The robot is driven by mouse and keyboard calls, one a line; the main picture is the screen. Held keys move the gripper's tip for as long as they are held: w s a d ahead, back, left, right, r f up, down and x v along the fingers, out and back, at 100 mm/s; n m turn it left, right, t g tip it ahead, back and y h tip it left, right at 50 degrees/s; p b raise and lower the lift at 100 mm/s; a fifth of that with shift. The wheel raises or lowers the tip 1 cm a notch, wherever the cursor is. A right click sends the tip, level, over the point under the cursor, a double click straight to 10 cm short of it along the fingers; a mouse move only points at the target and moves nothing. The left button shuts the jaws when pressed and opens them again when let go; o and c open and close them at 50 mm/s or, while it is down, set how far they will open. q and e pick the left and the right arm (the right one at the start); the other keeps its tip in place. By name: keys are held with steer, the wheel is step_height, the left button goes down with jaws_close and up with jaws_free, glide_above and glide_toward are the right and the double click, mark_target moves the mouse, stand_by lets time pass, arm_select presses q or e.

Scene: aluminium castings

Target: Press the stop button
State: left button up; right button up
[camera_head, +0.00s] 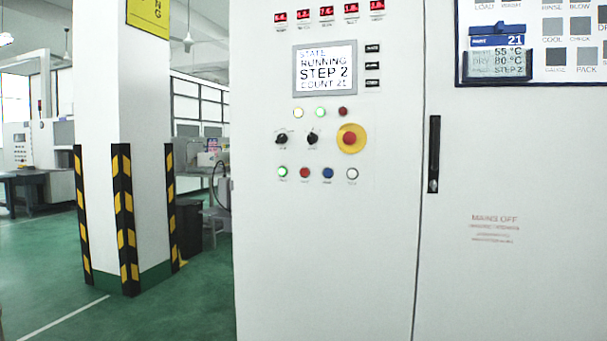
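A tall white control cabinet (320,260) fills the middle and right of the head view. Its bottom row of buttons holds a lit green one (282,173), a red one (304,173), a blue one (327,173) and a white one (352,174). Their labels are too small to read. A larger red mushroom button (349,138) on a yellow round plate sits above the white one. The screen (324,68) reads "STATE RUNNING STEP 2 COUNT 21". Neither of my grippers shows.
Two black selector knobs (312,138) (281,139) sit just left of the mushroom button. A black door handle (434,154) is to the right. A pillar with striped guards (121,220) stands left; green floor before it is clear.

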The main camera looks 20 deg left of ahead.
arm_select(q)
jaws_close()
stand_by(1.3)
